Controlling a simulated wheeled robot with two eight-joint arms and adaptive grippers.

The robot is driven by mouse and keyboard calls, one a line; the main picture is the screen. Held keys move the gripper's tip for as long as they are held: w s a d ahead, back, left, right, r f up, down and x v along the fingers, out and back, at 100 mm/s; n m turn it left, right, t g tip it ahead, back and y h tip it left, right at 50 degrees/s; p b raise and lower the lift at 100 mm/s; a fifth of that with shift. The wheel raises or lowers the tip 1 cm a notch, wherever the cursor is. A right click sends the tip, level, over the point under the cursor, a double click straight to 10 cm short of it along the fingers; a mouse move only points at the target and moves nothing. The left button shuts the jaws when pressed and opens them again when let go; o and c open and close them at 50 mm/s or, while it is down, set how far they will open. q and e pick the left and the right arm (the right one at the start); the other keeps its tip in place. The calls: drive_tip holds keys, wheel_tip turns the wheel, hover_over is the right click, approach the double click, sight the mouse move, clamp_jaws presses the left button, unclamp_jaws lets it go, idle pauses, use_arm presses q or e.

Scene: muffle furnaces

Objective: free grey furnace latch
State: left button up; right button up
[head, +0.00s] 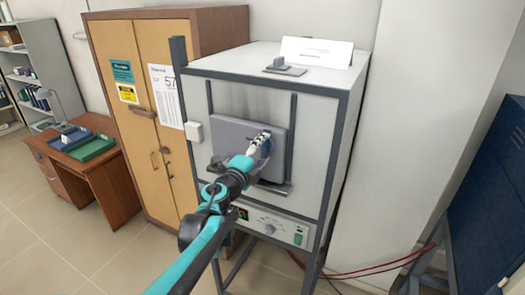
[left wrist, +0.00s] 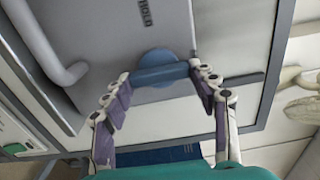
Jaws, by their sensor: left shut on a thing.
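The grey furnace (head: 262,90) stands on a dark frame, with a grey door (head: 230,130) on its front. The latch is a blue bar on a round blue base (left wrist: 158,72) at the edge of the door panel in the left wrist view. My left gripper (head: 262,146) reaches the right part of the door in the head view. In the left wrist view its fingers (left wrist: 160,80) close on the two ends of the blue latch. In the head view the gripper mostly hides the latch. My right gripper is not in view.
A curved grey handle (left wrist: 48,50) stands off the door in the left wrist view. A control panel (head: 275,228) is below the door. A wooden cabinet (head: 135,50) stands close on the left, and red cables (head: 385,266) lie on the floor at right.

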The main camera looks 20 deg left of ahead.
use_arm(q)
drive_tip(key=o, duration=1.2)
drive_tip(key=shift+c, duration=0.2)
drive_tip(key=s, duration=1.2)
drive_tip(key=shift+a, duration=0.15)
drive_tip(key=shift+f, duration=0.1)
